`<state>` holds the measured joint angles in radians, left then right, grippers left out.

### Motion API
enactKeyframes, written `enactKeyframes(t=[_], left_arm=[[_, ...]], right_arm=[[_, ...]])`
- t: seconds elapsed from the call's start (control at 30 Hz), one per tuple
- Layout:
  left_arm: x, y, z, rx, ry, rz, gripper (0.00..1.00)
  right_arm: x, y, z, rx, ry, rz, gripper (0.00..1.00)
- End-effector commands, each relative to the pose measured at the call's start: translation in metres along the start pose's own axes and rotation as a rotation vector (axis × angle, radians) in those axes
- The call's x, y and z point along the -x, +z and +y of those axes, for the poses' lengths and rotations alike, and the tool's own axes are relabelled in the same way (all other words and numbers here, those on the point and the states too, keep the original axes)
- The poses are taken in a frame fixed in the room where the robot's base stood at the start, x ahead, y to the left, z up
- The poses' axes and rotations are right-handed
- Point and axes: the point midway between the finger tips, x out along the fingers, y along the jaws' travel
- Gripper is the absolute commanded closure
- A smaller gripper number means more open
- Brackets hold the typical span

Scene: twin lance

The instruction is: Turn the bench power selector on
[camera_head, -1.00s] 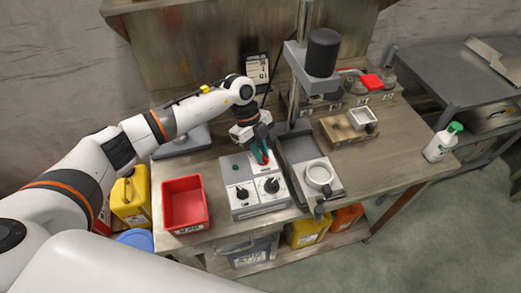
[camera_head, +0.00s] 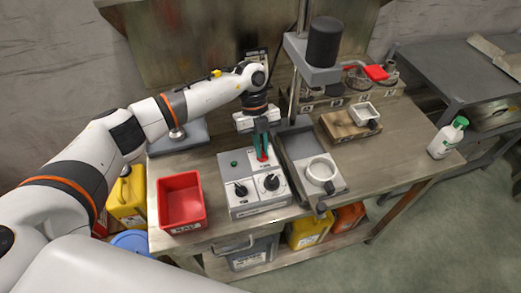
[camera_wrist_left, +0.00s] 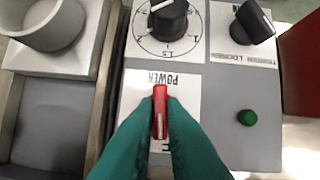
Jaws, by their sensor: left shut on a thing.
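The bench power selector is a red handle (camera_wrist_left: 160,112) on a white plate marked POWER (camera_wrist_left: 150,80), on the grey control box (camera_head: 258,207). In the left wrist view the handle points straight along the picture, toward the black dial. My left gripper (camera_head: 261,150) reaches down over the back of the box. Its green fingers, which also show in the left wrist view (camera_wrist_left: 160,125), are shut on the red handle, one on each side. The plate's lower lettering is mostly hidden by the fingers. My right gripper is not in view.
The box also carries two black knobs (camera_head: 271,182) (camera_head: 240,190) and a green button (camera_head: 234,164). A red bin (camera_head: 182,222) stands to its left. A drill-press stand with a grey tray (camera_head: 292,145) and a white ring-shaped cup (camera_head: 320,171) is close on the right.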

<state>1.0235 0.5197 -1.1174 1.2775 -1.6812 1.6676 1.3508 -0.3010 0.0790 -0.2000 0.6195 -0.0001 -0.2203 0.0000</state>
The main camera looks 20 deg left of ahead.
Motion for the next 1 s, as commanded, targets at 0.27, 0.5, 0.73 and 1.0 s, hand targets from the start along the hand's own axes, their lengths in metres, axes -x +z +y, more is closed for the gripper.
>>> enactKeyframes(t=[0.27,0.5,0.73,1.0], left_arm=[[-0.002,-0.001,0.004,-0.242,-0.096,0.003,1.0],[-0.001,0.0,0.005,-0.412,-0.168,0.003,1.0],[0.0,0.001,0.006,-0.52,-0.212,0.003,1.0],[0.001,0.001,0.006,-0.576,-0.236,0.002,1.0]], right_arm=[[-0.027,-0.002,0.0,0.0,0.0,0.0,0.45],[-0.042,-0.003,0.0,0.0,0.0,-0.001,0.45],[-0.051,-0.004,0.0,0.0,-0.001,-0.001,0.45],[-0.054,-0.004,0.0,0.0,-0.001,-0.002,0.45]])
